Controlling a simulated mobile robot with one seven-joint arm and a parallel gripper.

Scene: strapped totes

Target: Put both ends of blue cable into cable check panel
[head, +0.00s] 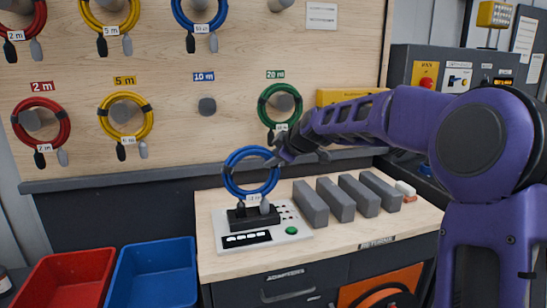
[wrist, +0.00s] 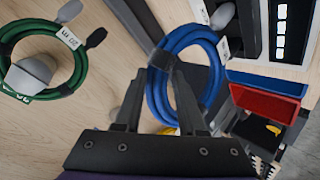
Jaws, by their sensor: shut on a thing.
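The coiled blue cable (head: 229,175) stands upright over the cable check panel (head: 290,237) on the workbench. My gripper (head: 281,157) is shut on the upper right of the coil; the wrist view shows the blue loop (wrist: 189,37) between its fingers (wrist: 160,76). A white length tag hangs at the coil's bottom. A grey cable end (head: 265,206) hangs at the black socket block (head: 241,218) of the panel. I cannot tell whether it is seated in it. The other end is not clear against the black block.
Several grey blocks (head: 311,205) stand on the bench right of the panel. The peg under the 10 m sign (head: 207,105) is empty. A green cable (head: 265,104) hangs near my arm. Red (head: 72,282) and blue (head: 150,277) bins stand left of the bench.

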